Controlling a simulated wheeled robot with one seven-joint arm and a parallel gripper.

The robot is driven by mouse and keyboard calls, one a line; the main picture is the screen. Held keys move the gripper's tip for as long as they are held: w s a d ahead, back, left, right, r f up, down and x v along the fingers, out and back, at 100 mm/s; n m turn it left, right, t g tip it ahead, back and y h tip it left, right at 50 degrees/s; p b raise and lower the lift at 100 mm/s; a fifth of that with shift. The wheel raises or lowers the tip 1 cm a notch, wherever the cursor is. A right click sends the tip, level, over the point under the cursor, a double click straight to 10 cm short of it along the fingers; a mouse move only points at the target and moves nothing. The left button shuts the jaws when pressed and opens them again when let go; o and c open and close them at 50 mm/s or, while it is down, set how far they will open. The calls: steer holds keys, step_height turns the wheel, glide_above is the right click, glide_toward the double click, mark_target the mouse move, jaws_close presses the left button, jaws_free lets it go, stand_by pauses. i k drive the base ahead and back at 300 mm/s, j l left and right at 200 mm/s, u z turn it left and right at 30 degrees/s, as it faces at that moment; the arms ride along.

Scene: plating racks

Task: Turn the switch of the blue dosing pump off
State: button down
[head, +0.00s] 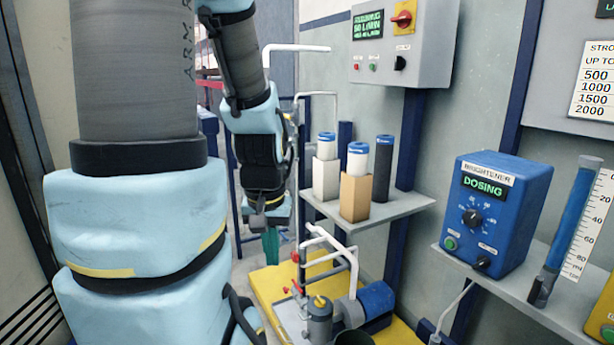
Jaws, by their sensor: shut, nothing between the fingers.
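The blue dosing pump (511,226) stands on a grey wall shelf at the right. It is labelled BRIGHTENER and its green display (484,188) reads DOSING. Its front has a dial (472,218) with marks around it. Below are a green button (450,243) at the lower left and a black switch (482,264) at the lower right; the switch's exact position is too small to read. My gripper (270,245) hangs left of the pump and well apart from it. It points down, shut and empty, partly hidden by my arm.
A grey control box (389,45) with a red knob hangs above the middle. A shelf (392,208) below it holds several filter cartridges. A yellow base (266,283) carries pipes and a motor. A clear tube of blue liquid (568,230) stands right of the pump.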

mark_target(482, 262)
steer(key=z, duration=1.15)
